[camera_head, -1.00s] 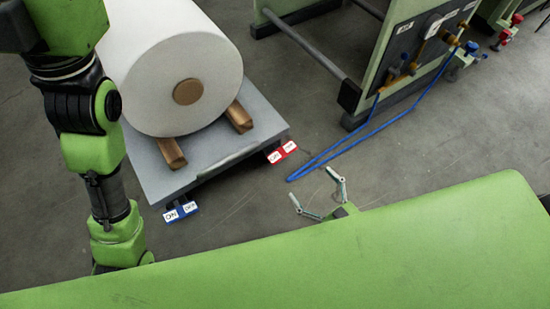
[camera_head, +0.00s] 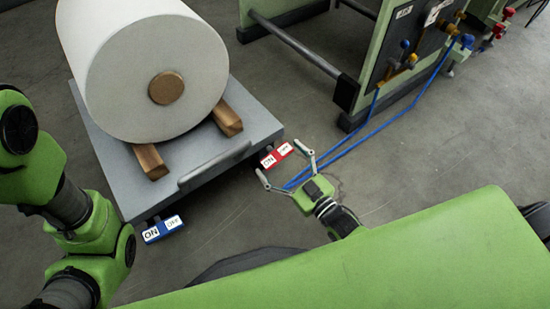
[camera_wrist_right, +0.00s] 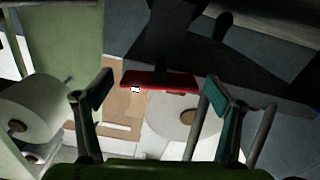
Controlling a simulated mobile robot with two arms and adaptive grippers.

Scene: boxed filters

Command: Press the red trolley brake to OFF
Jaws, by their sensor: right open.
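The red trolley brake (camera_head: 277,155) is a small pedal with white ON and OFF labels at the trolley's near right corner. ON is on its left half and OFF on its right half. My right gripper (camera_head: 279,159) is open, with its two fingers spread towards the red brake. In the right wrist view the red brake (camera_wrist_right: 160,79) lies ahead, across the gap between the open fingers (camera_wrist_right: 157,91). I cannot tell whether a finger touches it. My left arm shows at the lower left, but its gripper is out of view.
The grey trolley (camera_head: 105,160) carries a large white roll (camera_head: 120,75) on wooden blocks (camera_head: 150,161). A blue brake (camera_head: 163,229) sits at its near left corner. A blue hose (camera_head: 385,124) runs along the floor to a green machine frame (camera_head: 370,60) on the right.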

